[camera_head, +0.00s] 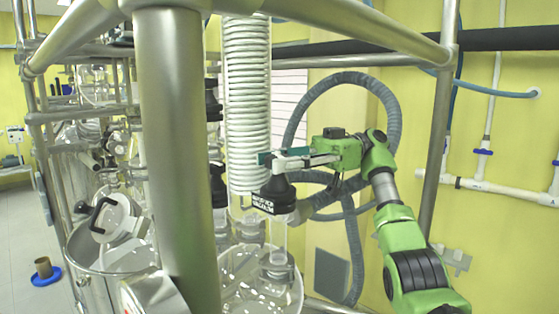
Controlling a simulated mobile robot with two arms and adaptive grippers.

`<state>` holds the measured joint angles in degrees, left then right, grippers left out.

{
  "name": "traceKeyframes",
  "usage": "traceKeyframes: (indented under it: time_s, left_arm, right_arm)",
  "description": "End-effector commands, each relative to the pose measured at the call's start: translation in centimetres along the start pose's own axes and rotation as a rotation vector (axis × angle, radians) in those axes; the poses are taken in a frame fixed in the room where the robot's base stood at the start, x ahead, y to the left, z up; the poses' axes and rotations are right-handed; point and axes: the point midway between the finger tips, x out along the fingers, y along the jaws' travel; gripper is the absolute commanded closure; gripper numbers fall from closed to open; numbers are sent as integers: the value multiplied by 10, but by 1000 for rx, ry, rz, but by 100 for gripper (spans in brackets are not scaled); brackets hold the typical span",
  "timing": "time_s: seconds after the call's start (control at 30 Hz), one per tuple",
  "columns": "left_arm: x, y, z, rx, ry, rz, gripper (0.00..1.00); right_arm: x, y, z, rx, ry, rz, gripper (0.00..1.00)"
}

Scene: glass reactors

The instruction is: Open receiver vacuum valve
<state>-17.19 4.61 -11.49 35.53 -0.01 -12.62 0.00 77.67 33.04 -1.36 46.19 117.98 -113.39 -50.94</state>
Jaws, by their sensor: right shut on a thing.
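The receiver vacuum valve (277,195) is a black valve with a white-lettered label, partly readable as "vacuum". It stands on a clear glass neck above a round glass vessel (262,287). My right gripper (268,158) reaches in from the right on a green arm. Its fingers point left and are shut at the top of the black valve. The exact grip is small and partly hidden by the fingers. My left gripper is not in view.
A white coiled condenser (246,95) stands directly behind and left of the fingers. A thick steel post (178,165) rises at the left, with frame rails overhead. A grey-blue corrugated hose (390,95) loops behind my right arm.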

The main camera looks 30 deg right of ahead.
Motion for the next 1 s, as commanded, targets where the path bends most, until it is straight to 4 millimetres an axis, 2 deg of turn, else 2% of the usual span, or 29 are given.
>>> traceKeyframes:
  time_s: [0.43, 0.47, 0.5, 0.53, 0.87, 1.0]
  left_arm:
    - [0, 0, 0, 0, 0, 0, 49]
    - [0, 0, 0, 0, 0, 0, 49]
    - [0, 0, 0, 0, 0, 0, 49]
    - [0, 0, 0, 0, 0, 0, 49]
    - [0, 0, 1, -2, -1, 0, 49]
    - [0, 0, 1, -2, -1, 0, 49]
  right_arm:
    - [1, 0, 6, 8, -11, -11, 88]
    - [1, 0, 6, 9, -11, -11, 62]
    - [1, 0, 5, 8, -10, -10, 51]
    - [1, 0, 5, 8, -10, -10, 49]
    - [0, 0, 1, 4, -5, -8, 49]
    - [0, 0, -11, 0, -4, -7, 49]
